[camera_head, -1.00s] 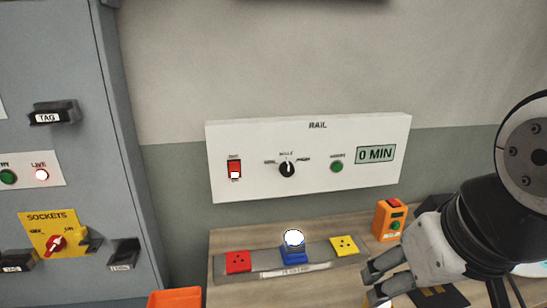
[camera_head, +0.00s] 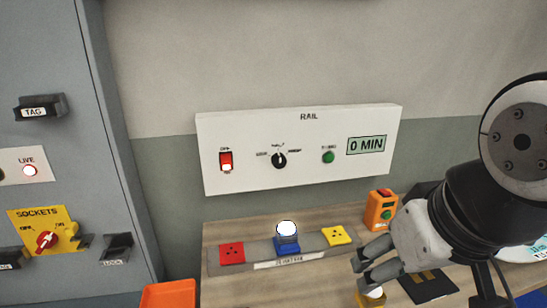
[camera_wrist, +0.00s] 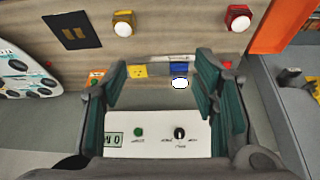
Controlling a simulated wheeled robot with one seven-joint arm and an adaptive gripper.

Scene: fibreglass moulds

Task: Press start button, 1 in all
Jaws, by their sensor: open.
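A white wall panel marked RAIL (camera_head: 300,184) has a small green round button (camera_head: 328,157), whose label is too blurred to read. An orange box (camera_head: 371,213) on the bench also carries a green button (camera_head: 387,214), with a red part on top. I cannot tell from the labels which is the start button. My gripper (camera_head: 364,267) is open and empty above the bench, in front of the orange box and apart from the panel. In the wrist view the panel (camera_wrist: 158,148) and its green button (camera_wrist: 138,132) show between the open fingers.
A blue-based lit lamp (camera_head: 287,238) stands between a red socket (camera_head: 232,253) and a yellow socket (camera_head: 336,235) on a strip. A grey cabinet (camera_head: 75,120) stands left. An orange bin (camera_head: 168,295) is at the front. A round-knobbed yellow unit (camera_wrist: 124,24) and red unit (camera_wrist: 238,18) show in the wrist view.

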